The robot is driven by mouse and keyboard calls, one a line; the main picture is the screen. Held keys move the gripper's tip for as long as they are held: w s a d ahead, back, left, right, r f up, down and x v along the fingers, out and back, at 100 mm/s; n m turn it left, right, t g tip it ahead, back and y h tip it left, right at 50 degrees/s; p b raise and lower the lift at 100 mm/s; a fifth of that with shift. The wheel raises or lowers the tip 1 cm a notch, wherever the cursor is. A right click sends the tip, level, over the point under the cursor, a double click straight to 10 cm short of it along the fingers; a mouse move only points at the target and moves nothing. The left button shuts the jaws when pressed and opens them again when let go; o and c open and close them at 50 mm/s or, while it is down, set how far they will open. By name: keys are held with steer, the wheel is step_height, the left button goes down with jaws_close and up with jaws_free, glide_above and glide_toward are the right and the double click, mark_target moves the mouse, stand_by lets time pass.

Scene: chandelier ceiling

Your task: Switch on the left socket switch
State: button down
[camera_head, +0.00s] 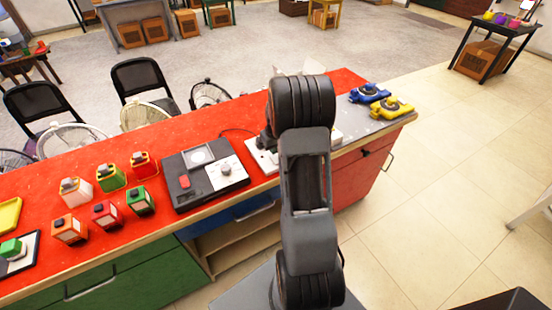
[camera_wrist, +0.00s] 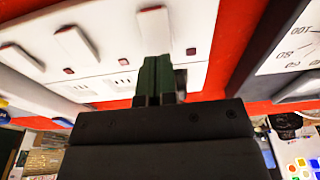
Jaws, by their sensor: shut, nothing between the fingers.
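A white socket panel (camera_wrist: 105,50) fills the upper left of the wrist view, with raised white switches, including one on the left (camera_wrist: 75,46) and one near the middle (camera_wrist: 153,28). Small dark red squares and dark slots show beside them. My gripper (camera_wrist: 156,62) has its dark green fingers together, pointing at the panel just below the middle switch; I cannot tell whether they touch it. Which switch is the left one is unclear.
The red counter (camera_head: 225,120) holds a black and white device (camera_head: 203,178) beside the panel. Several coloured box-shaped items stand further left. A blue item (camera_head: 368,93) and a yellow item (camera_head: 392,107) lie at the right end. A dial scale (camera_wrist: 295,45) is close on the right in the wrist view.

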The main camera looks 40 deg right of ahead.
steer(key=shift+f+b, duration=0.8)
steer(key=shift+f, duration=0.25)
stand_by(0.4)
steer(key=shift+r, duration=0.1)
steer(key=shift+r+p, duration=2.2)
steer(key=shift+r, duration=1.25)
